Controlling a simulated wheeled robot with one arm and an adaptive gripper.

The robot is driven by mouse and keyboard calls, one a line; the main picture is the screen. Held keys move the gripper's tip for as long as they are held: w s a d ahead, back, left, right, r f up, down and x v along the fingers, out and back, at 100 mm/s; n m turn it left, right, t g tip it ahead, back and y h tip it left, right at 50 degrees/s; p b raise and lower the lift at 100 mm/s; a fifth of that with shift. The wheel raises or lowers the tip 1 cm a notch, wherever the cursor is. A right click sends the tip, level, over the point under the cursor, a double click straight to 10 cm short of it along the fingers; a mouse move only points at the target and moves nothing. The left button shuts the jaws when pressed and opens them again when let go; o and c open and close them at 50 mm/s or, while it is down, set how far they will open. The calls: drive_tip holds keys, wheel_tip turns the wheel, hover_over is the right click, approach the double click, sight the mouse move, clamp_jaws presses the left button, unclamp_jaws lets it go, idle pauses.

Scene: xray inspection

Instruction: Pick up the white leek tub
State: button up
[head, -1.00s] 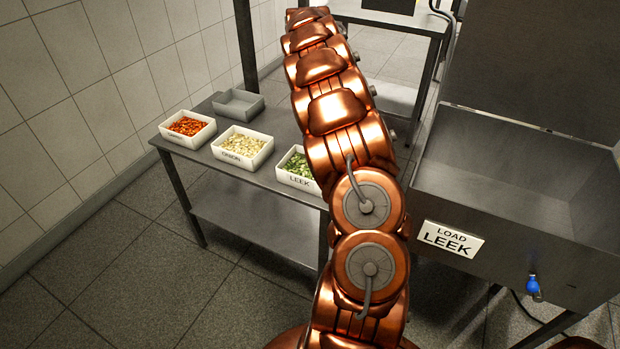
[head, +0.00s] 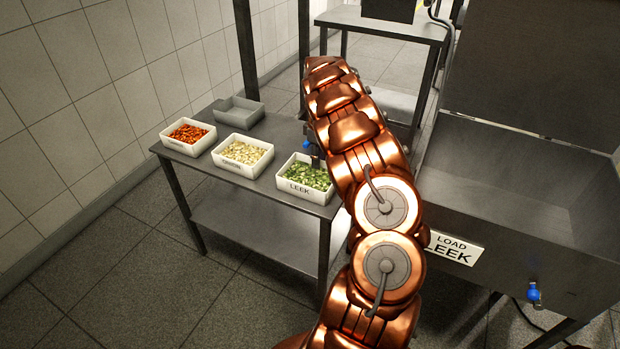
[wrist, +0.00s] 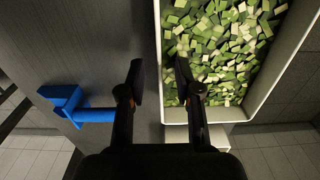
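The white leek tub (head: 301,193), labelled LEEK and filled with chopped green leek, stands upright at the right end of the steel table. In the wrist view, the tub's rim (wrist: 157,50) runs between my fingertips. My gripper (wrist: 162,78) is open, with one finger outside the tub's wall and the other over the leek side. I cannot tell whether either finger touches the tub. In the head view, my gripper (head: 314,158) is small and dark at the tub's far edge, partly hidden by my arm.
On the table (head: 205,168), an onion tub (head: 240,165), a tub of orange pieces (head: 186,145) and a grey tray (head: 240,112) stand left of the leek tub. A steel bin (head: 500,190) labelled LOAD LEEK is at right. A blue piece (wrist: 85,108) lies left of my fingers.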

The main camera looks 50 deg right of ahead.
drive_tip(key=shift+f, duration=0.5)
clamp_jaws()
